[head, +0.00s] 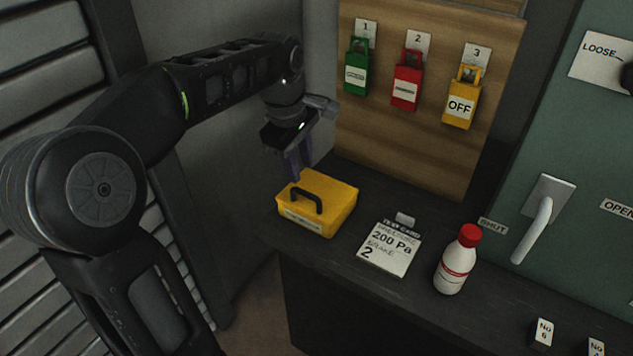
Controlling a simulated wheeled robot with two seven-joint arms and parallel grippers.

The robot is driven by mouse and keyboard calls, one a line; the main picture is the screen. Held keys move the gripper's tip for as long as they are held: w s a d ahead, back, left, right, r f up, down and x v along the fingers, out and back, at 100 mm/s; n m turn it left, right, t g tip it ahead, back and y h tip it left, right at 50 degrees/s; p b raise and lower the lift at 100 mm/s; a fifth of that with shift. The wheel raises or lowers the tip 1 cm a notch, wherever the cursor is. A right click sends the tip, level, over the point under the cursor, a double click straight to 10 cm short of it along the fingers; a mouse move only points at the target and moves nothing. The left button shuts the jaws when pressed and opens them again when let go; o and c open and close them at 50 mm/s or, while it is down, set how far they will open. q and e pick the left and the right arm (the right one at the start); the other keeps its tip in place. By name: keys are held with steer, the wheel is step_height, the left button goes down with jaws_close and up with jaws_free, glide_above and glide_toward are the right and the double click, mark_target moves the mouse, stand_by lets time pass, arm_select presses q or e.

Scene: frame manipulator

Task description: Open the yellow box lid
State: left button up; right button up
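A yellow box (333,222) with a black handle on top sits on the dark counter near its left end. Its lid (336,190) looks closed. My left gripper (301,168) points down just behind the box's back left edge, with its purplish fingers close to the lid. I cannot tell whether the fingers touch the box. The fingers overlap in this view, so their opening is unclear. My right gripper is not in view.
Tagged padlocks hang on a wooden board (430,150) behind. A lever handle (537,225) juts from the green panel at right.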

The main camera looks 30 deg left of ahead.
mark_target(304, 191)
arm_select(q)
steer(key=shift+w+a+f+p, duration=0.1)
steer(key=shift+w+f+p, duration=0.15)
steer(key=shift+f, duration=1.55)
steer(key=shift+w+f+p, duration=0.1)
steer(key=shift+w+f, duration=0.15)
steer(key=shift+f, duration=1.55)
jaws_close()
